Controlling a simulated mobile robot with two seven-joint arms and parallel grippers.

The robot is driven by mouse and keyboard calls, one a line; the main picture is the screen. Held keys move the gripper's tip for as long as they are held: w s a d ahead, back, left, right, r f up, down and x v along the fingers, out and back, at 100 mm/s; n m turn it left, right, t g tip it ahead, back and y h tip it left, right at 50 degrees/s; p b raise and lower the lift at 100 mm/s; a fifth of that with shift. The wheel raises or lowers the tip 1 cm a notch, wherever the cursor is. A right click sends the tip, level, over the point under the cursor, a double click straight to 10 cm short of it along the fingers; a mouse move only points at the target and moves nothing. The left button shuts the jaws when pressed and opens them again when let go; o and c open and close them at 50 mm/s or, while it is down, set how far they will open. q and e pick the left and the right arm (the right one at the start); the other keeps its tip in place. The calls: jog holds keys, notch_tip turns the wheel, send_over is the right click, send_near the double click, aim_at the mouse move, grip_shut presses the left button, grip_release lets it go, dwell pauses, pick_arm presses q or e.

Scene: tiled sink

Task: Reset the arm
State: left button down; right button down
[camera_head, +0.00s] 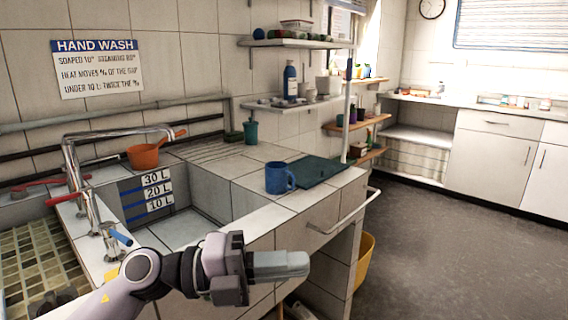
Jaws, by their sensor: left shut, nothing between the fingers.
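My left arm comes in from the bottom left, and my left gripper (300,264) is in front of the tiled sink counter. It points to the right, with its fingers shut and nothing held. It is below and in front of the blue mug (278,178), clear of it. My right gripper is not in the view.
The sink basin (190,228) with 10 L to 30 L marks lies behind my arm. A metal tap (84,180), an orange pan (143,157) and a dark green board (315,172) are on the counter. A rail (345,212) edges the front. Open floor (440,250) lies right.

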pick_arm(q)
jog(key=a+f+n+t+y, duration=0.55)
jog(key=f+n+t, duration=0.3)
jog(key=n, duration=0.55)
jog(key=a+f+n+t+y, duration=0.5)
jog(key=a+f+n+t, duration=0.3)
jog(key=n, duration=0.5)
jog(key=s+a+f+n+g+y, duration=0.3)
jog(key=s+f+n+g, duration=0.1)
jog(key=s+f, duration=0.5)
jog(key=s+a+f+n+g+y, duration=0.35)
jog(key=s+f, duration=0.25)
jog(key=f, duration=0.4)
notch_tip(320, 180, up, 12)
jog(key=p, duration=1.4)
jog(key=shift+a+f+m+h+p, duration=0.15)
jog(key=shift+a+m+h+p, duration=0.15)
jog(key=shift+a+m+p, duration=0.05)
